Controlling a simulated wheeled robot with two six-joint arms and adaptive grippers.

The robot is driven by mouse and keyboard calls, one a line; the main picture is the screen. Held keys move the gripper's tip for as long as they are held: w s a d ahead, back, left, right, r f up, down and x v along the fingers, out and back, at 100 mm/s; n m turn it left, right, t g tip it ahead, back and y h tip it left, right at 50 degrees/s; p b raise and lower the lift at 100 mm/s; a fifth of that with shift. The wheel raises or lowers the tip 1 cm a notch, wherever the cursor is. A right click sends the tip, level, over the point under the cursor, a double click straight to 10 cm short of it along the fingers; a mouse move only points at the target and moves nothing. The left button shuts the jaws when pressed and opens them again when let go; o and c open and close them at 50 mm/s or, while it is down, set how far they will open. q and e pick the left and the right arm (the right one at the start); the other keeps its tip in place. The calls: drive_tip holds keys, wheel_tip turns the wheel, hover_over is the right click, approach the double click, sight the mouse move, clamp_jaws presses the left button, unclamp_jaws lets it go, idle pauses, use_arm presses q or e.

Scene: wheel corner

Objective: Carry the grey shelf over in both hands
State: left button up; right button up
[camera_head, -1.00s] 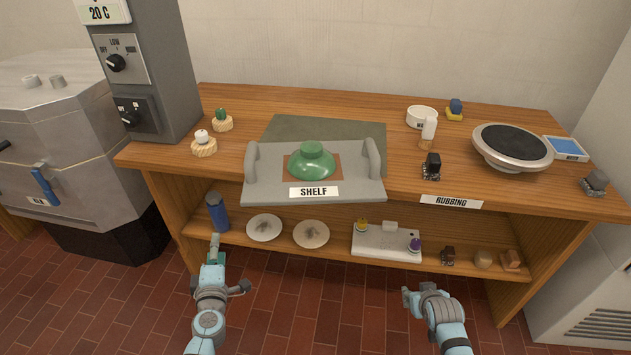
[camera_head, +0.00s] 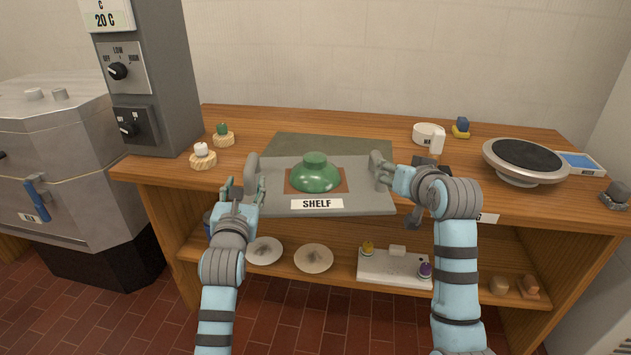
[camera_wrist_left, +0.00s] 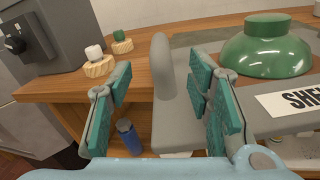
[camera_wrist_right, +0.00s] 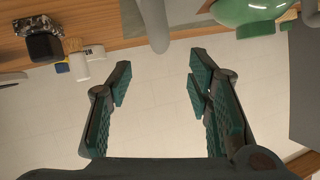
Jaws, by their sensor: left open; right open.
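The grey shelf (camera_head: 368,205) lies at the front of the wooden bench top, its front part reaching past the bench edge. It has an upright handle at each end and a SHELF label. A green domed object (camera_head: 316,178) sits on a brown square on it. My left gripper (camera_head: 245,190) is open at the left handle (camera_head: 251,170); the left wrist view shows this handle (camera_wrist_left: 163,65) between the spread fingers. My right gripper (camera_head: 381,176) is open by the right handle. In the right wrist view this handle (camera_wrist_right: 155,22) lies ahead, between the finger lines.
Two small wooden-based pieces (camera_head: 203,160) stand left of the shelf. Right of it are a white ring dish (camera_head: 428,134) and a round dark-topped turntable (camera_head: 525,158). A lower board holds white plates (camera_head: 313,258) and a white tray (camera_head: 390,268). A grey column (camera_head: 165,70) rises at left.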

sight(252, 162)
use_arm(q)
drive_tip(key=w, duration=0.7)
drive_tip(key=w+a, duration=0.1)
drive_tip(key=w, duration=0.3)
use_arm(e)
drive_tip(key=x, duration=1.1)
use_arm(q)
drive_tip(key=shift+w+d, duration=0.1)
drive_tip(key=shift+w, duration=0.3)
use_arm(e)
drive_tip(key=shift+w+a+f, duration=0.1)
drive_tip(key=shift+w+f, duration=0.05)
drive_tip(key=shift+w, duration=0.25)
use_arm(q)
clamp_jaws()
use_arm(e)
clamp_jaws()
